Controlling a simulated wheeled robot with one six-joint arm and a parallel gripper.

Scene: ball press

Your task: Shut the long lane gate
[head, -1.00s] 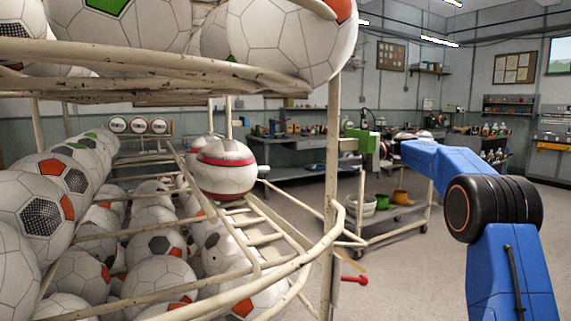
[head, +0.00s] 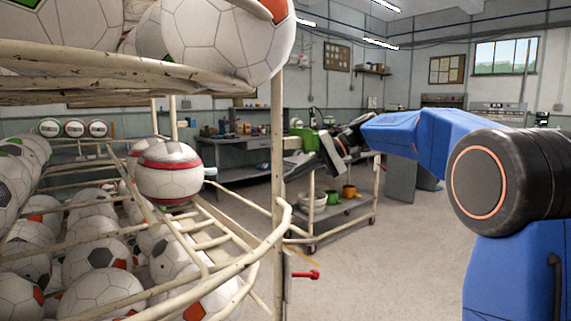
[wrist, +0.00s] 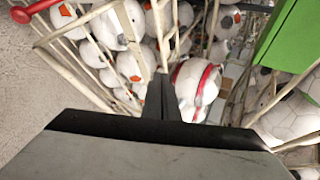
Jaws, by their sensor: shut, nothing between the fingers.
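The cream wire ball rack holds a lane with ladder-like rungs (head: 208,237), ending in a curved rail at the front. A white ball with red bands (head: 167,172) sits at the lane's far part; it also shows in the wrist view (wrist: 195,86). A red handle (head: 306,275) sticks out low beside the front post, and shows at the upper left of the wrist view (wrist: 33,9). I cannot tell which bar is the long lane gate. My gripper (head: 290,177) is shut and empty, behind the front post in the head view; its black fingers (wrist: 160,92) point towards the rack.
Footballs (head: 103,292) fill the lower rack, and more lie on the upper shelf. A green block (head: 306,139) shows near my gripper, also at the wrist view's upper right. A trolley (head: 345,210) with pots stands behind. The floor at right is clear.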

